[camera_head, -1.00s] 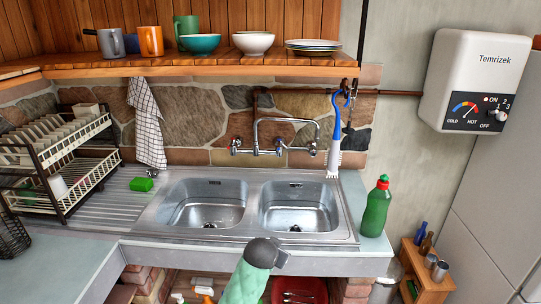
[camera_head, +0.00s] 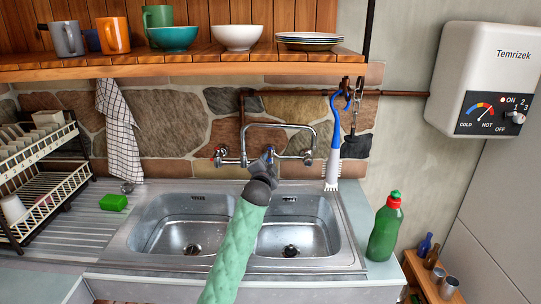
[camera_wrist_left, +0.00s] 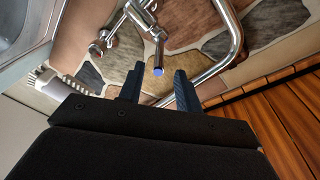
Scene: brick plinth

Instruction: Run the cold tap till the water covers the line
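The wall tap has a curved chrome spout pipe (camera_head: 278,127). Its red-marked handle (camera_head: 218,154) is on the left and the blue-marked cold tap (camera_head: 308,157) on the right. My left gripper (camera_head: 266,160) is in front of the tap's middle, left of the cold tap in the head view. In the left wrist view its fingers (camera_wrist_left: 158,85) are apart and empty, with the blue-ended cold tap handle (camera_wrist_left: 157,52) showing in the gap ahead of them. The left basin (camera_head: 190,235) and right basin (camera_head: 312,235) show no water. I cannot make out a line. My right gripper is not in view.
A green bottle (camera_head: 385,228) stands right of the sink. A blue-handled brush (camera_head: 334,150) hangs right of the tap. A green sponge (camera_head: 113,202) lies on the drainboard beside the dish rack (camera_head: 40,185). A wooden shelf (camera_head: 190,65) with crockery is above.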

